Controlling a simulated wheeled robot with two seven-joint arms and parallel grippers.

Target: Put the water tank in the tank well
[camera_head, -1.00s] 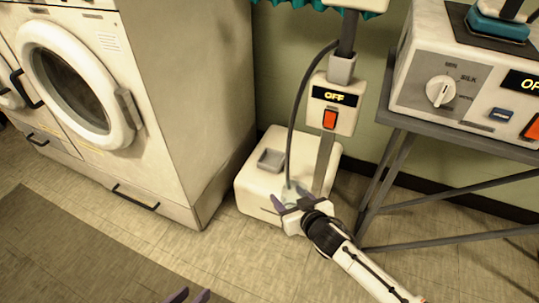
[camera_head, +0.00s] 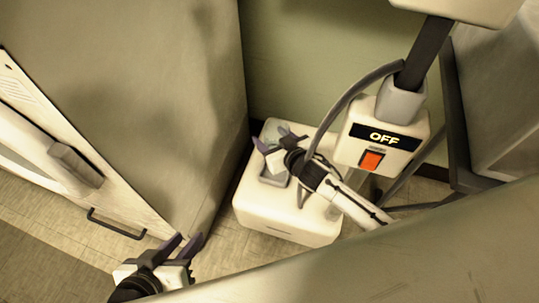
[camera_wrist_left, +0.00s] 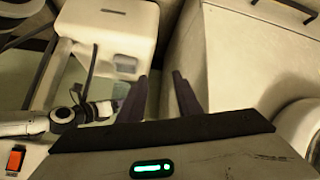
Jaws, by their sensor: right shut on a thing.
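The white steamer base (camera_head: 285,215) stands on the floor, with the grey tank well (camera_head: 272,179) in its top. My right gripper (camera_head: 279,137) is over the base at the well's back edge, shut on the water tank. The tank is pale and see-through and hardly shows between the fingers; I cannot tell whether it touches the well. In the left wrist view the base (camera_wrist_left: 115,25), the well (camera_wrist_left: 125,63) and my right gripper (camera_wrist_left: 108,108) also show. My left gripper (camera_head: 186,240) is open and empty, in front of the base to the left.
A control box (camera_head: 382,140) reading OFF, with an orange switch, is on a pole behind my right arm. A grey hose (camera_head: 325,125) curves down beside my right gripper. A large washer (camera_head: 130,100) stands close on the left. Some floor is clear between washer and base.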

